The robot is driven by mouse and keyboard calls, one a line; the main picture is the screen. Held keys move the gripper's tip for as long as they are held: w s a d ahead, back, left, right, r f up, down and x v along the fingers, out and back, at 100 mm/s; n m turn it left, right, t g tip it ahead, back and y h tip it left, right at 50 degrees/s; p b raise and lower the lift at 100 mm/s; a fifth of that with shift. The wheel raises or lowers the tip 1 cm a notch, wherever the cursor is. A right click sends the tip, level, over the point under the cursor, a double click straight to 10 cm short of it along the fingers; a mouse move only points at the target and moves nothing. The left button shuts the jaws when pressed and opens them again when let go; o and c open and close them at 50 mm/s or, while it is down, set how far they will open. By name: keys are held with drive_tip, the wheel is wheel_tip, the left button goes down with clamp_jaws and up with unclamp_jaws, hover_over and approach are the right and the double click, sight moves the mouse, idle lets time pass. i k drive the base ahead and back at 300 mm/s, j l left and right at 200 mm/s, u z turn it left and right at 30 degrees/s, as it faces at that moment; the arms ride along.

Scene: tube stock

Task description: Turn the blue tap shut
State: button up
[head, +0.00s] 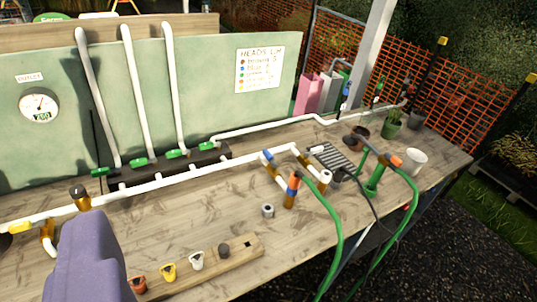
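The blue tap (268,156) has a small blue handle on a branch of the white pipe, at the middle of the bench. An orange-brown fitting with a blue collar (294,181) stands just to its right, where a green hose joins. My gripper (90,252) shows only as a lavender block at the lower left. It is well to the left of the blue tap and apart from it. Its fingertips cannot be made out, so I cannot see whether it is open or shut.
White pipes with green taps (139,162) run along the back of the wooden bench (215,212). A yellow tap (20,228) is at far left. A wooden strip (240,249) with coloured pieces lies in front. Green hoses (334,230) hang over the right side. A gauge (40,107) is on the panel.

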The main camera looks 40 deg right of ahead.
sight(267, 156)
drive_tip(key=i+l+u, duration=0.1)
drive_tip(key=l, duration=0.25)
drive_tip(key=i+l, duration=0.15)
drive_tip(key=l, duration=0.2)
drive_tip(key=i+l+u, duration=0.15)
drive_tip(key=l, duration=0.2)
drive_tip(key=i+l, duration=0.2)
drive_tip(key=l, duration=0.15)
drive_tip(key=i+l+u, duration=0.15)
drive_tip(key=l, duration=0.25)
drive_tip(key=i+l, duration=0.3)
drive_tip(key=i+l+u, duration=0.15)
drive_tip(key=l, duration=0.3)
